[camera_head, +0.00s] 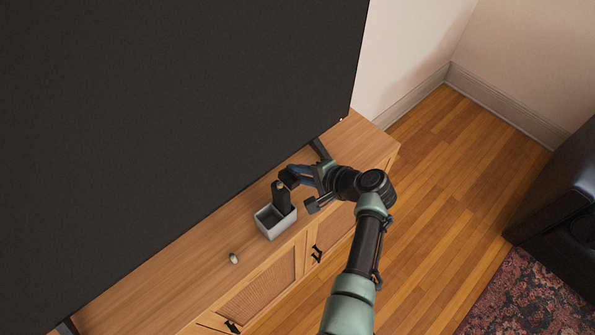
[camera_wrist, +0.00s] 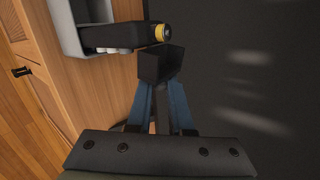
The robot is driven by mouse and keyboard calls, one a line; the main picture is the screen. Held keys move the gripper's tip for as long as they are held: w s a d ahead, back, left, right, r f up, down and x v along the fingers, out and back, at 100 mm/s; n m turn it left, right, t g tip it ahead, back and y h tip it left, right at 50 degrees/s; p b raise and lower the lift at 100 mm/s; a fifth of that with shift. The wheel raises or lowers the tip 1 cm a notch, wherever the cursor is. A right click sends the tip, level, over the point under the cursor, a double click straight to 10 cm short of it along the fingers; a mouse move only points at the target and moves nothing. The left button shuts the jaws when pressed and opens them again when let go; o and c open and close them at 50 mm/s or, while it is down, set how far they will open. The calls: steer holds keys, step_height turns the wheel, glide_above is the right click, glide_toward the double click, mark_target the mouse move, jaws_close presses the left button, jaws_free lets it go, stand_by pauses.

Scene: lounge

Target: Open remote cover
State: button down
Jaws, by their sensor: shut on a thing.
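The dark remote (camera_head: 282,200) stands upright in a small grey box in the head view. In the wrist view the remote (camera_wrist: 120,37) extends from the box, with a yellow-and-dark battery end (camera_wrist: 161,33) showing at its tip. My gripper (camera_head: 292,178) is at the remote's upper end. In the wrist view the blue fingers of my gripper (camera_wrist: 163,85) are shut on a black hollow cover (camera_wrist: 163,63). The cover is off to the side of the exposed battery end; I cannot tell whether its rim touches the remote.
The grey box (camera_head: 276,229) stands on the wooden cabinet (camera_head: 200,283). A small pale object (camera_head: 233,258) lies to its left. A large black television (camera_head: 180,100) rises close behind. Open wooden floor (camera_head: 440,180) lies to the right, with a dark sofa (camera_head: 560,200) beyond.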

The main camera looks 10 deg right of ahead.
steer(key=c, duration=0.8)
jaws_free()
steer(key=v, duration=1.3)
steer(key=shift+b, duration=0.45)
